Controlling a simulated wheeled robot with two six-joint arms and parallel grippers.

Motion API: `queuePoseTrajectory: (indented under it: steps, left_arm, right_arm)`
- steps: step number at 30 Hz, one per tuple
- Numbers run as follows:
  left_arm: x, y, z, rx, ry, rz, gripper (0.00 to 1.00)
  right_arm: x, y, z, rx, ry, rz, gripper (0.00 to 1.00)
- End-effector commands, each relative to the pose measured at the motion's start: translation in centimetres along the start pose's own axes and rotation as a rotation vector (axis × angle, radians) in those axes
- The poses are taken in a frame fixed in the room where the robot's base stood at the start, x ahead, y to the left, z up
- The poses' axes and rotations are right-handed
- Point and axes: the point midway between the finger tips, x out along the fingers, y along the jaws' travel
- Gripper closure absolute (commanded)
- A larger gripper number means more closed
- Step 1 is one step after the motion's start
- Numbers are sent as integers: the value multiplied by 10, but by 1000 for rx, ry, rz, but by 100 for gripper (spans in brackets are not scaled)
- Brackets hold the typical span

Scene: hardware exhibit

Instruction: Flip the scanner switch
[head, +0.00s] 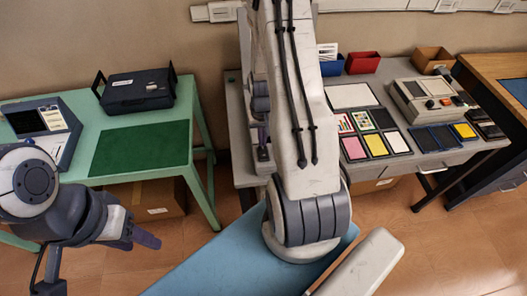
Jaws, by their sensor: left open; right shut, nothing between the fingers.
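A beige box device (425,98) with a dark panel, red buttons and small controls stands at the back right of the grey table; it may be the scanner, but I cannot make out a label or switch position. My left gripper (140,236) is at the lower left, open and empty, in front of the green table and far from the beige device. My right gripper (263,150) shows partly behind my large arm link, above the left end of the grey table. It is shut and empty, apart from the beige device.
The green table (101,186) holds a black case (137,88), a green mat (140,145) and a slanted panel (40,128). Coloured cards (375,145) and trays lie on the grey table (410,163). Red (362,63) and brown (432,60) bins stand behind. A wooden table (490,70) is at right.

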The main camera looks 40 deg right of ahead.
Motion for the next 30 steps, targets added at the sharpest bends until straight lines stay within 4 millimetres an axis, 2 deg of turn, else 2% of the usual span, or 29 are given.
queuePoseTrajectory:
  steps: [30]
  left_arm:
    - [12, -1, 1, 0, 0, 0, 50]
  right_arm:
    - [16, 0, 0, 0, 0, 0, 100]
